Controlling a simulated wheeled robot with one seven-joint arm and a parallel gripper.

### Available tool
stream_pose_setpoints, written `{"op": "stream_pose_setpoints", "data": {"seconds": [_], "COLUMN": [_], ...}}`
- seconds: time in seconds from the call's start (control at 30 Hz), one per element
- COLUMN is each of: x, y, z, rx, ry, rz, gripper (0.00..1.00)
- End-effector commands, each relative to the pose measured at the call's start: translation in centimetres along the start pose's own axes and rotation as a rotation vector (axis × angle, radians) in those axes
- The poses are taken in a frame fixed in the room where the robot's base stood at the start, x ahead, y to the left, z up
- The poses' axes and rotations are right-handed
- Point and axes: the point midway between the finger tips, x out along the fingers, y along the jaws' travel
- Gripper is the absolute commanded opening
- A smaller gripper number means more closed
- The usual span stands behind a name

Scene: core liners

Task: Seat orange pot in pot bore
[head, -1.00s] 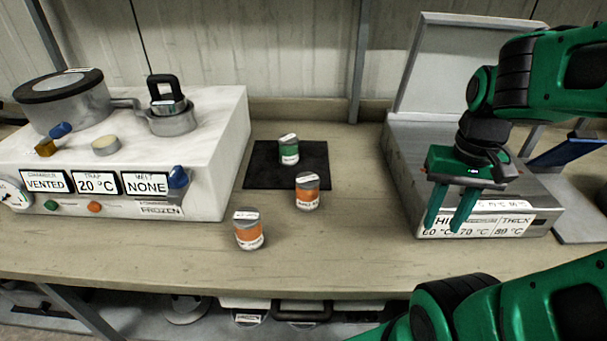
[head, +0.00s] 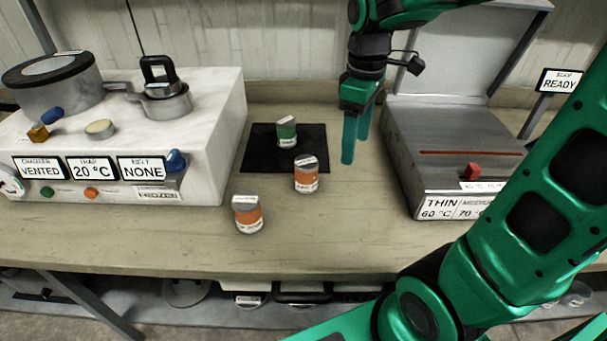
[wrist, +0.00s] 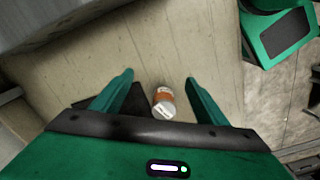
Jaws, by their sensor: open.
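Two small pots with orange bands and pale lids stand upright on the bench. In the wrist view an orange pot (wrist: 163,100) shows between the open fingers (wrist: 159,77), beside the dark mat. I cannot make out an empty pot bore; a handled black-topped fitting (head: 165,98) sits on the white machine.
A green-banded pot (head: 287,132) stands on the black mat (head: 258,158). The white machine (head: 215,110), with a large round vessel (head: 62,98), fills the left. A grey heater box (head: 440,135) with raised lid stands right.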

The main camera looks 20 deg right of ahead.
Motion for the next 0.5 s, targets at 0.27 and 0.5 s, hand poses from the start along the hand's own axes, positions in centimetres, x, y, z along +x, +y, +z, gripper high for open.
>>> {"op": "stream_pose_setpoints", "data": {"seconds": [0.27, 0.5], "x": [-0.2, 2.2], "y": [-2.0, -2.5], "z": [-9.8, -10.8], "rx": [-0.559, -0.626], "ry": [0.005, 0.004], "rz": [-0.004, -0.008], "gripper": [0.67, 0.67]}}
